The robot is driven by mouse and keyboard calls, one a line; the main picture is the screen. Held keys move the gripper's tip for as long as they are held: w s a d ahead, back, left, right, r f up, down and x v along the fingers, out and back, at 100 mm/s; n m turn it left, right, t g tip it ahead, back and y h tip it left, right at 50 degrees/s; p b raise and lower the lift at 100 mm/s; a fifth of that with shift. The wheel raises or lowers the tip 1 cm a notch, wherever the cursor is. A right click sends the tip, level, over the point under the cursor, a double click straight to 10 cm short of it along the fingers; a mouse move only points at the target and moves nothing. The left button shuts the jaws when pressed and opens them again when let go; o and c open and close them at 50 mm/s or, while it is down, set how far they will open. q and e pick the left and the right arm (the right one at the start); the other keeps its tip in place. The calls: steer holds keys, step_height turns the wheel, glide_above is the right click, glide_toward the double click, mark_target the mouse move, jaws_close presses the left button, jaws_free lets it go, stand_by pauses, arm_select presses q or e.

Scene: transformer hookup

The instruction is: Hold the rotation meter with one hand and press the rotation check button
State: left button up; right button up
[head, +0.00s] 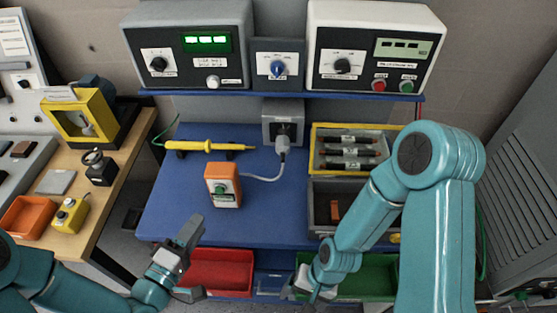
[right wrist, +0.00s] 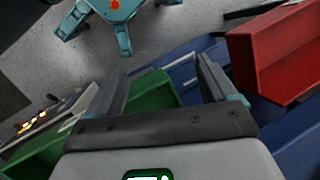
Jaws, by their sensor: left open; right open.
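The rotation meter appears to be the orange box (head: 223,186) on the blue bench top in the head view. It has a dark face with a green round button (head: 222,189), and a white cable runs from it to a grey socket box (head: 283,122). My left gripper (head: 186,266) is open and empty, in front of the bench's front edge, below and left of the meter.
A yellow probe (head: 210,146) lies behind the meter. A yellow tray (head: 314,150) with cylinders stands right. A red bin (head: 220,272) and green bin (head: 375,272) hang under the front edge.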

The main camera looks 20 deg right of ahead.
steer(key=a+r+m, duration=0.3)
steer(key=r+m, duration=0.1)
steer(key=r, duration=0.5)
steer(key=w+r+n+t, duration=0.1)
steer(key=w, duration=0.3)
steer(key=w+d+r+n+t, duration=0.1)
steer(key=w+r+t, duration=0.1)
steer(key=w, duration=0.3)
steer(key=w+d+r+n+t, duration=0.1)
steer(key=w, duration=0.3)
steer(key=shift+w+r, duration=0.2)
steer(key=shift+r, duration=0.2)
steer(key=w+r+n+t, duration=0.3)
steer(key=w+r+t, duration=0.1)
steer(key=w+r, duration=0.3)
steer(key=n+g+y, duration=0.2)
steer(key=n+y, duration=0.8)
steer(key=n, duration=0.9)
glide_toward(228, 169)
steer(key=x, duration=1.1)
steer(key=shift+w+a+f, duration=0.1)
steer(key=shift+a, duration=0.15)
arm_select(q)
steer(key=shift+s+a, duration=0.2)
arm_select(e)
steer(key=shift+a, duration=0.25)
